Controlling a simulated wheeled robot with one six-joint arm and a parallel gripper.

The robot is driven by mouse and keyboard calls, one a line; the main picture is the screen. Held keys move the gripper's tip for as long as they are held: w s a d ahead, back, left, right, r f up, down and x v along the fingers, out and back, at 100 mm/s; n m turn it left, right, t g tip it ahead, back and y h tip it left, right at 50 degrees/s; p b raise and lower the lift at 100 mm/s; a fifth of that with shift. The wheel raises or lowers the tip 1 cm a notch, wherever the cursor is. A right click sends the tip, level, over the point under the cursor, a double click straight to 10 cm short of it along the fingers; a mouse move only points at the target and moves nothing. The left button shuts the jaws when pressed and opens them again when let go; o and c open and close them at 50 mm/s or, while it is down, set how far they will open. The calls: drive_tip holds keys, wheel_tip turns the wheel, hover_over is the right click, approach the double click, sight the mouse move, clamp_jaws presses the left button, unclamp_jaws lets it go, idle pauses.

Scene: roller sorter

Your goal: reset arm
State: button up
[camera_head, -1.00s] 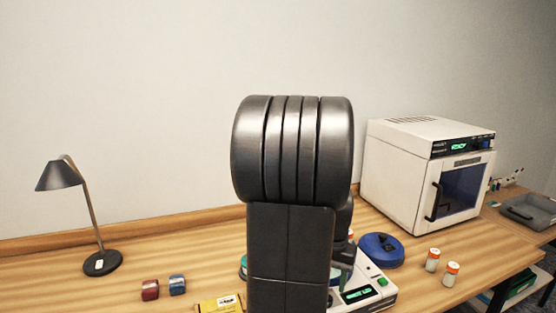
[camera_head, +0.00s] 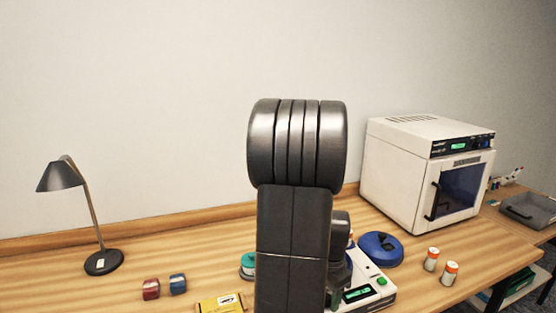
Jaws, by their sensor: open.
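My arm stands upright in the middle of the head view, with a dark rounded joint on top. My gripper (camera_head: 338,290) is mostly hidden behind the arm, low beside a white device (camera_head: 377,297) with a green display. I cannot make out its fingertips clearly, and nothing shows held in it.
A blue round lid (camera_head: 381,249) lies behind the device, and a teal-topped container (camera_head: 248,266) is left of my arm.

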drive_tip(key=shift+r+m, duration=0.1)
drive_tip(key=shift+m, duration=1.1)
wheel_tip(320, 180, up, 14)
drive_tip(key=shift+f, duration=0.2)
